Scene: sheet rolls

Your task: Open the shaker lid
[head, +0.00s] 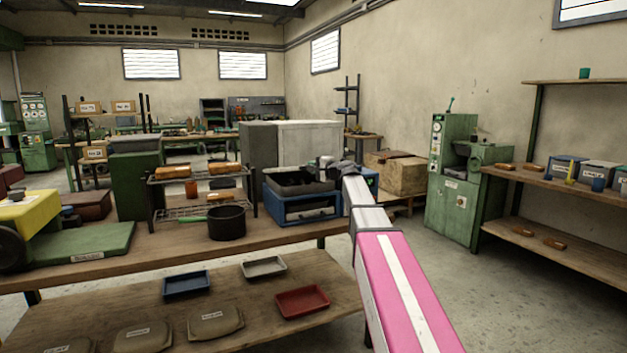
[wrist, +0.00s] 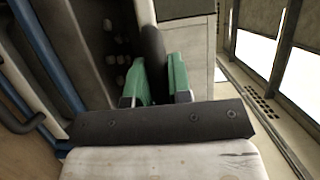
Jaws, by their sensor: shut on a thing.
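The shaker (head: 308,210) is a blue box with a grey front panel, at the right end of the wooden bench in the head view. Its top shows a dark, uneven interior (head: 295,182). My gripper (head: 325,163) is at the shaker's upper right edge, small and partly blended with the dark parts there. In the wrist view my green-fingered gripper (wrist: 160,82) is shut on a dark bar (wrist: 153,45). I cannot tell how the bar joins the lid. Blue edges of the shaker (wrist: 50,55) show at the left of the wrist view.
A black pan (head: 226,223) and a wire rack (head: 190,212) stand left of the shaker. A large grey-white box (head: 308,143) is behind it. Trays, including a red one (head: 302,302), lie on the lower shelf. Open floor (head: 480,290) lies to the right.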

